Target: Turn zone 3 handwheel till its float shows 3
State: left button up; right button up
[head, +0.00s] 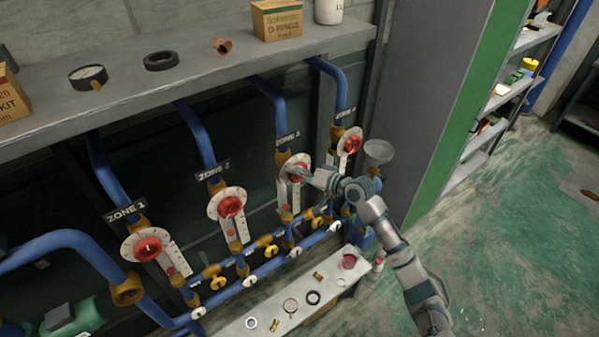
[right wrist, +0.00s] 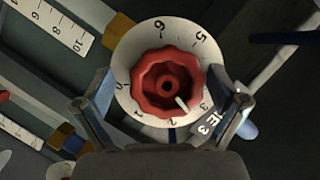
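The zone 3 handwheel (head: 296,170) is red on a round white dial, with a white scale strip below it. Its float reading is too small to tell. In the right wrist view the handwheel (right wrist: 168,86) fills the centre, and its white mark points between 2 and 3 on the dial (right wrist: 143,45). The zone label (right wrist: 212,123) is partly hidden by a finger. My right gripper (head: 312,178) is at this handwheel. In the wrist view my right gripper (right wrist: 162,82) is open, one finger on each side of the wheel, apparently without gripping it. My left gripper is not in view.
Similar red handwheels stand at zone 1 (head: 147,248), zone 2 (head: 231,207) and the far right (head: 351,144). Blue pipes (head: 196,135) run between them. A grey shelf (head: 200,62) is above; a low bench (head: 335,283) with small parts is below. A funnel (head: 378,152) is close to my right arm.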

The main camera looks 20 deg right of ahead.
jog(key=shift+r, duration=0.2)
jog(key=shift+d, duration=0.15)
jog(key=shift+s+d+r, duration=0.15)
jog(key=shift+s+d, duration=0.05)
jog(key=shift+s, duration=0.1)
jog(key=v, duration=1.1)
jog(key=shift+f, duration=0.25)
